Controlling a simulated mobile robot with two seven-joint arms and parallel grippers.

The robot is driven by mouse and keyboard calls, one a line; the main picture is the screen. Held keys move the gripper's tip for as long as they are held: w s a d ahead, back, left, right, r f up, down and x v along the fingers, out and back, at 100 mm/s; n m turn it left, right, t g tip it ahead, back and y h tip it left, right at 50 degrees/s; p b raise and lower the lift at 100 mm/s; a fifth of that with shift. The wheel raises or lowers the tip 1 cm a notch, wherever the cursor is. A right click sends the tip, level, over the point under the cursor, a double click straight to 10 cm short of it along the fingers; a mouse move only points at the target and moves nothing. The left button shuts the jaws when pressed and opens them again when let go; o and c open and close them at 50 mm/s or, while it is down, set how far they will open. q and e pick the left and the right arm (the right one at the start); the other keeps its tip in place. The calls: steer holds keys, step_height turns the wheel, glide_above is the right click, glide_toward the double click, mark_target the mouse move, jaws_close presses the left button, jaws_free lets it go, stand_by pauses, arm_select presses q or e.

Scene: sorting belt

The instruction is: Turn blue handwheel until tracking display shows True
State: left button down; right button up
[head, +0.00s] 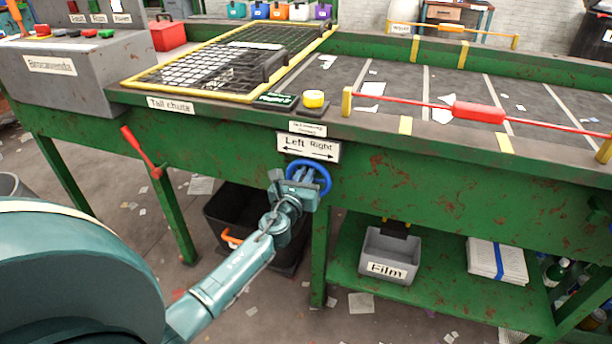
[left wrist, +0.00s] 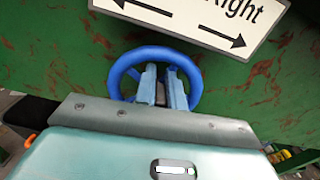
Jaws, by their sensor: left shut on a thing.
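The blue handwheel (head: 322,177) is mounted on the green side of the belt frame, just under the white Left/Right arrow sign (head: 308,148). My left gripper (head: 304,178) is at the wheel and shut on it. In the left wrist view the handwheel (left wrist: 155,54) shows as a blue ring, with the fingers of the left gripper (left wrist: 162,85) inside the ring at its middle. The fingers hide the hub. The sign (left wrist: 205,15) is partly cut off above it. My right gripper is not in view. I cannot make out a tracking display reading.
A yellow button (head: 314,98) sits on the belt edge above the wheel. A red-handled lever (head: 138,146) stands out at the left. A black bin (head: 226,212) is below, and a grey Film box (head: 388,256) stands on the lower shelf.

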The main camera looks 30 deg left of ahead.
arm_select(q)
steer(key=shift+s+a+f+n+b, duration=0.15)
steer(key=shift+f+n+b, duration=0.25)
steer(key=shift+n, duration=1.1)
steer(key=shift+s+a+f+n+b, duration=0.1)
steer(key=shift+a+f+n+b, duration=0.25)
steer(key=shift+n, duration=1.15)
steer(key=shift+s+a+f+n+b, duration=0.1)
steer(key=shift+f+n+b, duration=0.3)
steer(key=shift+n, duration=1.1)
steer(key=shift+w+r, duration=0.1)
steer(key=shift+r, duration=0.05)
steer(key=shift+d, duration=0.1)
steer(key=c, duration=1.5)
jaws_free()
steer(key=shift+r, duration=0.15)
steer(key=v, duration=1.3)
